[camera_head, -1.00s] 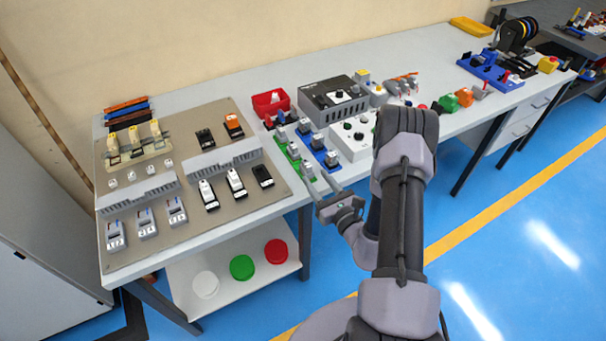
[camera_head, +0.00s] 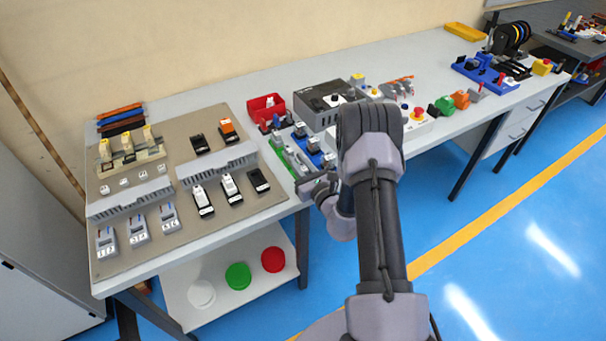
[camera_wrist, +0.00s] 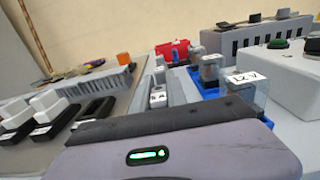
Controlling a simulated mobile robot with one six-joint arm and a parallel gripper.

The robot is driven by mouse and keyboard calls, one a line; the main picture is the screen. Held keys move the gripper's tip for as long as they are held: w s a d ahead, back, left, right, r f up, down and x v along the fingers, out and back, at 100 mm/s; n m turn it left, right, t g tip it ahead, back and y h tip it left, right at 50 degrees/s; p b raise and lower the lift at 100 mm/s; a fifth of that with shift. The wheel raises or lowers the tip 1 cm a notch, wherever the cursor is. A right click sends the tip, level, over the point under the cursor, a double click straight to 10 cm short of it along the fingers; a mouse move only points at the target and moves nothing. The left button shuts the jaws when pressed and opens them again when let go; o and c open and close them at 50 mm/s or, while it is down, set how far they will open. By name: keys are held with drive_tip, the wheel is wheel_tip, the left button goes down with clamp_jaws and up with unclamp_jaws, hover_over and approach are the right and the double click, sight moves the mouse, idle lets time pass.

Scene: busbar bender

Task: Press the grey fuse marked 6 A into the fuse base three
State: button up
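Small grey fuses stand in a green holder (camera_head: 279,154) and a blue holder (camera_head: 328,158). My gripper (camera_head: 296,161) is low over the green holder, its two fingers apart and reaching among the fuses. In the wrist view, my gripper's housing covers the foreground and hides the fingertips. A grey fuse (camera_wrist: 158,99) with a white label reading A and a digit stands just beyond it. The 6 A mark cannot be read for certain. Several devices stand on the beige board (camera_head: 187,152) at the left; I cannot tell which is fuse base three.
A red bin (camera_head: 265,108) and a dark grey box (camera_head: 322,101) stand behind the holders. A white control box (camera_head: 415,124) is to the right, partly behind my arm. White, green and red discs lie on the lower shelf (camera_head: 222,307).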

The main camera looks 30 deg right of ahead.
clamp_jaws()
drive_tip(key=shift+r, duration=0.35)
drive_tip(key=r, duration=0.1)
drive_tip(key=r+p, duration=0.2)
drive_tip(key=shift+s+d+r, duration=0.15)
drive_tip(key=shift+s, duration=0.1)
drive_tip(key=s+d+p, duration=0.1)
drive_tip(key=s+d, duration=0.2)
drive_tip(key=s, duration=0.4)
drive_tip(key=s+d+r+p, duration=0.1)
drive_tip(key=s+d+p, duration=0.1)
drive_tip(key=s, duration=0.5)
drive_tip(key=shift+d, duration=0.85)
drive_tip(key=shift+w, duration=0.1)
